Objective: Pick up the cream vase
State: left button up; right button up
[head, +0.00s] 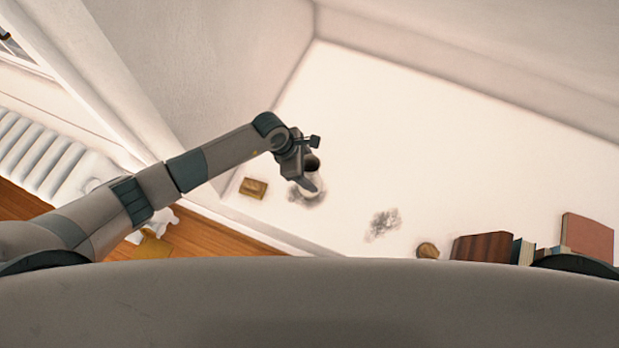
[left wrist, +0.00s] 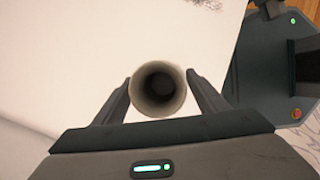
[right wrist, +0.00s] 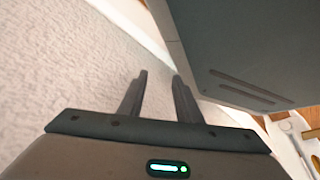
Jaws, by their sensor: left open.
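The cream vase (left wrist: 158,112) stands on the white surface. In the left wrist view I look down into its round, dark mouth. My left gripper (left wrist: 159,88) is open, with one finger on each side of the vase; I cannot tell if either finger touches it. In the head view the left gripper (head: 315,165) is over the vase and hides most of it. My right gripper (right wrist: 160,85) is empty, its fingers apart, near a pale textured wall; it is not in the head view.
Grey smudges mark the surface. A radiator (head: 45,155) stands at left. The surface's back is clear.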

pick_arm(q)
jog(key=c, duration=1.4)
grip_shut()
pick_arm(e)
jog(key=shift+s, duration=0.25)
pick_arm(q)
jog(key=shift+w+r, duration=0.1)
jog(key=shift+r, duration=0.1)
pick_arm(e)
jog(key=shift+s, duration=0.1)
